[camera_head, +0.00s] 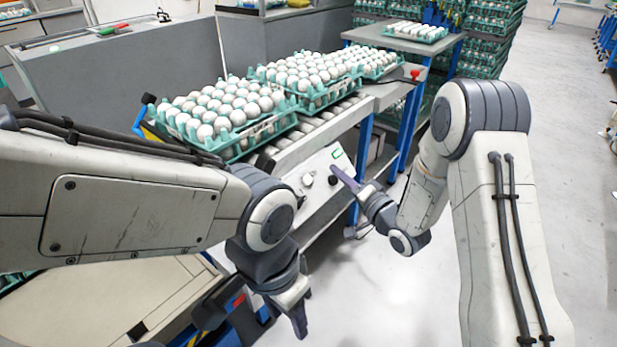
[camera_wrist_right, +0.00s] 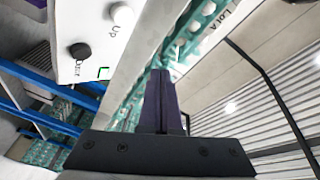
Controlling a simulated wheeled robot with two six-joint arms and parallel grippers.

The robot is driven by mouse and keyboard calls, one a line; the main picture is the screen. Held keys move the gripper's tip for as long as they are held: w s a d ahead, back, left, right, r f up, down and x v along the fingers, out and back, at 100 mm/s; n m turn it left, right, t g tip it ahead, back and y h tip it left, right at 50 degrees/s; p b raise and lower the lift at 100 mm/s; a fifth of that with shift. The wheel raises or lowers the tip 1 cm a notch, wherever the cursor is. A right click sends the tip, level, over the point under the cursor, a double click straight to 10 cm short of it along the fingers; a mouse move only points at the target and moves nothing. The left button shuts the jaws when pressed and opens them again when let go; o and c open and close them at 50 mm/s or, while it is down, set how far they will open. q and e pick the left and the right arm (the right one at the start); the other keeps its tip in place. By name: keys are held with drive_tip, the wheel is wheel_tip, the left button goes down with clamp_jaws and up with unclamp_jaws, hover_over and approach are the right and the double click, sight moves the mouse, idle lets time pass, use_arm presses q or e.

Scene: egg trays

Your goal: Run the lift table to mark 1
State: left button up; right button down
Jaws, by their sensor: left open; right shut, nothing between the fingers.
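A white control panel (camera_head: 318,192) is on the side of the roller conveyor. My left gripper (camera_head: 298,312) is open and empty, low in front. I cannot identify the lift table or mark 1.
Teal trays of white eggs (camera_head: 235,148) stand on the roller conveyor (camera_head: 290,139). A red knob (camera_head: 414,73) is at its far end. A side table (camera_head: 395,43) holds another egg tray. A beige surface (camera_head: 90,300) lies lower left. The floor at right is clear.

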sight(307, 180)
drive_tip(key=shift+w+a+f+b, duration=0.65)
drive_tip(key=shift+a+f+b, duration=0.15)
drive_tip(key=shift+a+f, duration=0.15)
drive_tip(key=shift+w+a+f+b, duration=0.65)
drive_tip(key=shift+a+f+b, duration=0.2)
drive_tip(key=shift+f, duration=0.2)
drive_tip(key=shift+w+a+f+b, duration=0.65)
drive_tip(key=shift+a+f+b, duration=0.2)
drive_tip(key=shift+f, duration=0.15)
drive_tip(key=shift+w+a+f, duration=0.15)
drive_tip(key=shift+a+f, duration=0.1)
